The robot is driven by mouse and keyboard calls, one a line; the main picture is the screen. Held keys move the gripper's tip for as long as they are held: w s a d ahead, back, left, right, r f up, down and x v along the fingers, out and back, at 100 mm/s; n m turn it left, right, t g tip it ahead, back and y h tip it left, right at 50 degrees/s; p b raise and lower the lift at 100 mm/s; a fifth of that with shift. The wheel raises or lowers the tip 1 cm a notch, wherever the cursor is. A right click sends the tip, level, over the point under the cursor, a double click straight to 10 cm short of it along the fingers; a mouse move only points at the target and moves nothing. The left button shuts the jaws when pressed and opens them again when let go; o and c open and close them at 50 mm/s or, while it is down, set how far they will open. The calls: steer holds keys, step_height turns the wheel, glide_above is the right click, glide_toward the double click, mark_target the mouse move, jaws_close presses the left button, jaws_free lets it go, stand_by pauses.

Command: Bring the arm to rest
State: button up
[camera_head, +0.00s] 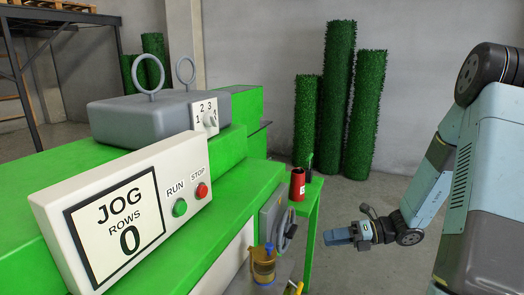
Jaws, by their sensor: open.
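My gripper (338,237) is at the lower right of the head view, at the end of my arm, which reaches in from the right edge. It points left, is open and holds nothing that I can see. It is in free air, apart from the green machine (226,200) to its left. My arm is bent, with its upper part rising along the right edge.
The machine carries a control panel (55,205) reading JOG ROWS 0, a green RUN and a red STOP button. A red can (297,185) stands on a small green stand (313,205) near my gripper. Green rolls (338,90) stand by the wall. Grey floor is open below my gripper.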

steer(key=s+d+r+n+t+h, duration=0.1)
steer(key=s+r+n+t+h, duration=0.1)
steer(key=s+r+n+h, duration=0.5)
steer(key=s+r+n+t+h, duration=0.1)
steer(key=s+r+n+h, duration=0.7)
steer(key=r+n, duration=1)
steer(key=s+n, duration=0.4)
steer(key=n, duration=0.2)
steer(key=shift+s+d+r+n+t, duration=0.3)
steer(key=shift+s+d+r+t, duration=0.05)
steer(key=shift+s+d+t, duration=0.05)
